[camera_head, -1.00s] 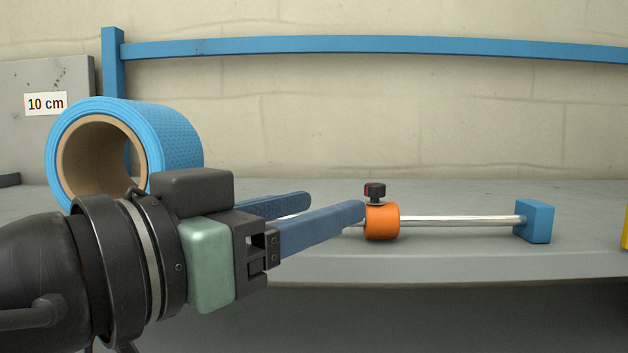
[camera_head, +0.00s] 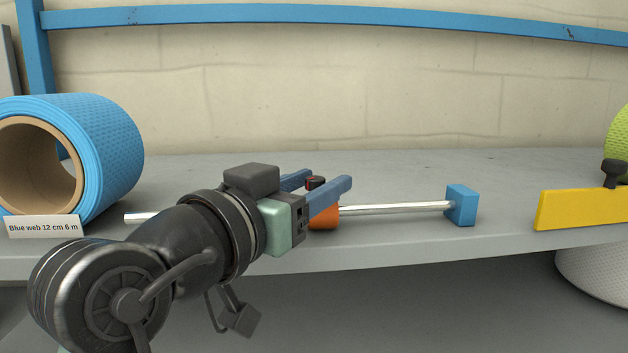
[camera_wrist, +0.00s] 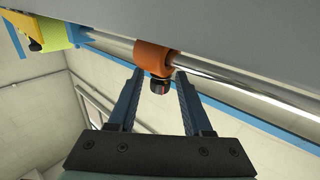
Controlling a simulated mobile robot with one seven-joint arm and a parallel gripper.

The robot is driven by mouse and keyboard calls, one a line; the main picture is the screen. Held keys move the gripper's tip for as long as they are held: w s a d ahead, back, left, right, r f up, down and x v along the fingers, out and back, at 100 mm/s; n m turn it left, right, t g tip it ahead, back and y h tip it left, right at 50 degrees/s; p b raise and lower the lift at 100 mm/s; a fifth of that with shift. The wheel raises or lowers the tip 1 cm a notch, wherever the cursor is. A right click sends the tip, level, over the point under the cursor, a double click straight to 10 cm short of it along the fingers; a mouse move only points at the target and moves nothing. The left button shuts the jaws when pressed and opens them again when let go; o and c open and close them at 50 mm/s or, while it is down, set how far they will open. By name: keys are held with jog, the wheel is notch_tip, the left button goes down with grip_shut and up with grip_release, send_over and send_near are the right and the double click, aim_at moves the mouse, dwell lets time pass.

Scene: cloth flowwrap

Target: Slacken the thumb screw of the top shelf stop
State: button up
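The shelf stop is an orange collar (camera_head: 324,218) on a thin metal rod (camera_head: 395,208), lying along the shelf's front. Its thumb screw (camera_head: 316,182) is a black knob with a red mark, standing on top of the collar. My gripper (camera_head: 327,178) has its blue fingers on either side of the knob. In the wrist view the thumb screw (camera_wrist: 159,86) sits between the fingertips (camera_wrist: 160,75), with a gap on both sides. The gripper is open and holds nothing. The orange collar (camera_wrist: 154,58) lies just past the fingertips. My gripper partly hides the collar in the head view.
A blue block (camera_head: 461,205) holds the rod's right end. A blue roll (camera_head: 115,150) with a label card (camera_head: 44,226) stands at the left. A yellow bar (camera_head: 585,207) with a black knob (camera_head: 614,172) is at the right. The grey shelf (camera_head: 400,170) behind the rod is clear.

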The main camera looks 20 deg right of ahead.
grip_shut()
jog(key=shift+n+t+y, duration=0.3)
jog(key=shift+t+y, duration=0.1)
jog(key=shift+t, duration=0.1)
jog(key=n+t+y, duration=0.4)
jog(key=y, duration=0.1)
jog(key=shift+s+d+r+n+b, duration=0.1)
jog(key=shift+s+d+n+b, duration=0.1)
jog(key=shift+n+b, duration=0.1)
jog(key=n+t+y, duration=0.1)
jog(key=n+y, duration=0.1)
jog(key=y, duration=0.1)
jog(key=n+t+y, duration=0.1)
jog(key=n+y, duration=0.1)
jog(key=y, duration=0.2)
jog(key=shift+w, duration=0.1)
jog(key=n+y+b, duration=0.1)
jog(key=n+y, duration=0.4)
jog(key=y, duration=0.2)
jog(key=shift+n+g+y+b, duration=0.3)
jog(key=shift+n+g+y, duration=0.6)
jog(key=shift+y, duration=0.5)
jog(key=shift+n+g+y+b, duration=0.3)
jog(key=shift+n+g+y, duration=0.4)
jog(key=shift+n+y, duration=0.55)
jog(key=shift+y, duration=0.45)
